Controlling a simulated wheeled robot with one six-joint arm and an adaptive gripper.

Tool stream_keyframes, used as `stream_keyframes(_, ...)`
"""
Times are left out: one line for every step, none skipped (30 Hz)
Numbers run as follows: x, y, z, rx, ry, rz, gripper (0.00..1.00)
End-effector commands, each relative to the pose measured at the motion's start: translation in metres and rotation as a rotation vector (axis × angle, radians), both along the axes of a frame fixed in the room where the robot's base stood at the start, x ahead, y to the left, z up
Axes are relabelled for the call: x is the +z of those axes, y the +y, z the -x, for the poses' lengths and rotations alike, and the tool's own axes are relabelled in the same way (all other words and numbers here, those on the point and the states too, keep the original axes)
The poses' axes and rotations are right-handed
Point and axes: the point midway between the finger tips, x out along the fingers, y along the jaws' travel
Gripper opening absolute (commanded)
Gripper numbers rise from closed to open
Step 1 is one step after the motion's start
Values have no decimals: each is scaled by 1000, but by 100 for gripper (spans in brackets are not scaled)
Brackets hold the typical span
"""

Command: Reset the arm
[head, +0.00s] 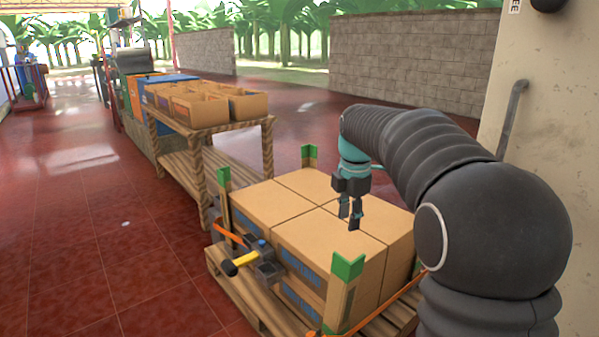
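My gripper (349,214) points down above the stacked cardboard boxes (300,205), near the middle of their top. Two dark fingers show with a narrow gap between them, and nothing is visible in the gap. I cannot tell whether the fingertips touch the box top. My arm is bent, coming in from the right side of the picture, and covers part of the boxes' right side.
The boxes stand on a wooden pallet (243,297) with green corner guards (348,266) and orange straps. A wooden table (200,130) holds open boxes (205,103). A pale wall stands right; red floor (90,240) is clear left.

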Motion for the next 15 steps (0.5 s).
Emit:
stream_keyframes(-6,0,0,-90,1,-9,37)
stream_keyframes(-11,0,1,-152,1,-15,37)
stream_keyframes(-18,0,2,-236,6,-24,37)
stream_keyframes(-24,0,4,-299,10,-29,37)
stream_keyframes(-29,0,6,-360,12,-35,37)
stream_keyframes(-33,0,11,-443,13,-43,37)
stream_keyframes(-37,0,15,-505,13,-48,37)
stream_keyframes(-39,0,19,-567,12,-55,37)
stream_keyframes(-41,0,26,-650,8,-64,37)
stream_keyframes(-42,0,31,-711,5,-72,37)
stream_keyframes(-42,0,38,-774,2,-79,37)
stream_keyframes(-42,0,46,-857,-4,-90,37)
stream_keyframes(-41,0,53,-919,-8,-99,37)
stream_keyframes(-40,0,60,-980,-14,-109,37)
stream_keyframes(-39,0,71,-1062,-20,-122,37)
